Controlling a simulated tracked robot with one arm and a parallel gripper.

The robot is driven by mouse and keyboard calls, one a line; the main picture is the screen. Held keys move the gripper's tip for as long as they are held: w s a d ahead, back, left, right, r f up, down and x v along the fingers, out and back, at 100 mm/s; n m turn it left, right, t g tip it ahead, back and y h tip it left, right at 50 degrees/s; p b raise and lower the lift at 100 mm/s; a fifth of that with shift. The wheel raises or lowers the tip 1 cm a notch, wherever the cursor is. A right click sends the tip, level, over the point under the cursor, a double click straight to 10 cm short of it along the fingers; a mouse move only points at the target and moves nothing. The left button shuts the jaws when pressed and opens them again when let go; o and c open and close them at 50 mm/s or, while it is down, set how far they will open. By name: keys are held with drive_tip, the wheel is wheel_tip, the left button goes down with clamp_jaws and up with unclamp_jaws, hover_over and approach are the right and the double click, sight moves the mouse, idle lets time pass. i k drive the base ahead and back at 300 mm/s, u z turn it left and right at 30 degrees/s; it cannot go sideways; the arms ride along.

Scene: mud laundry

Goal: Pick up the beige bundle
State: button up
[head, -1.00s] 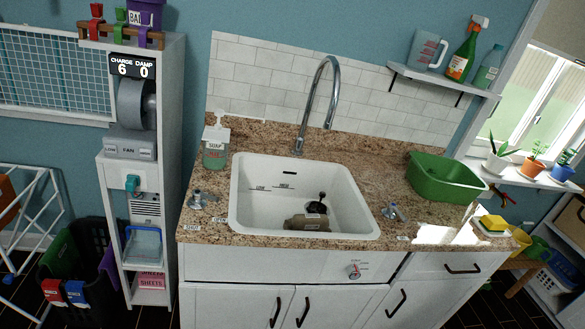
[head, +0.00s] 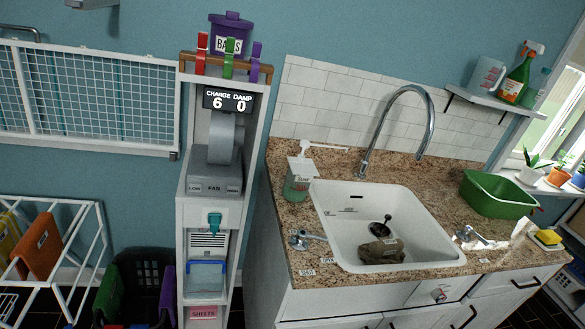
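A brownish-beige bundle (head: 381,252) lies in the bottom of the white sink (head: 340,212), near its front wall. A dark plunger-like thing with an upright handle (head: 386,222) stands just behind it, touching or very close; I cannot tell which. The bundle looks crumpled, and its lower edge is near the sink's front rim. My gripper is not in this view, so its state does not show.
A curved faucet (head: 415,92) arches over the sink. A soap bottle (head: 298,178) stands at the sink's left, a green basin (head: 497,194) at its right, and a yellow sponge (head: 547,237) further right. A tall shelf unit (head: 262,120) stands left of the counter.

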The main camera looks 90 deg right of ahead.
sight(386, 250)
drive_tip(key=z, duration=0.05)
drive_tip(key=i, duration=2.05)
drive_tip(key=z, duration=4.1)
drive_tip(key=i, duration=1.05)
